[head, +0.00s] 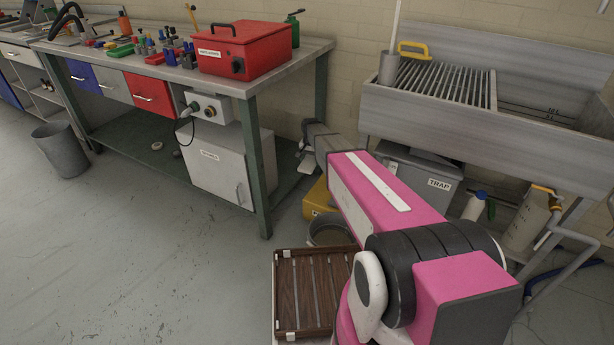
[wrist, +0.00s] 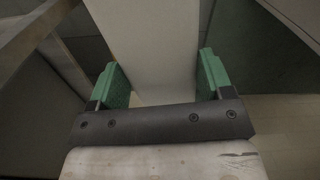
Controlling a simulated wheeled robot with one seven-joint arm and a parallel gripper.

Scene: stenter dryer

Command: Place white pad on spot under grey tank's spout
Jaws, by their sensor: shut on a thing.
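My gripper (wrist: 158,72) shows in the wrist view with two green fingers, shut on a pale flat slab that I take for the white pad (wrist: 155,40). The slab runs up between the fingers to the top edge of the view. In the head view my pink arm reaches away toward the bench, and its end is beside the bench's right front leg, low over the floor. The held pad is hard to make out there. A grey box marked TRAP (head: 438,184) stands under the metal sink. I cannot make out a grey tank's spout or the spot below it.
The workbench (head: 130,66) has a red toolbox (head: 244,50) on top and a white cabinet (head: 215,165) below. The sink (head: 480,115) is at right, with a pale container (head: 524,222) under it. A slatted wooden tray (head: 300,295) lies in front.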

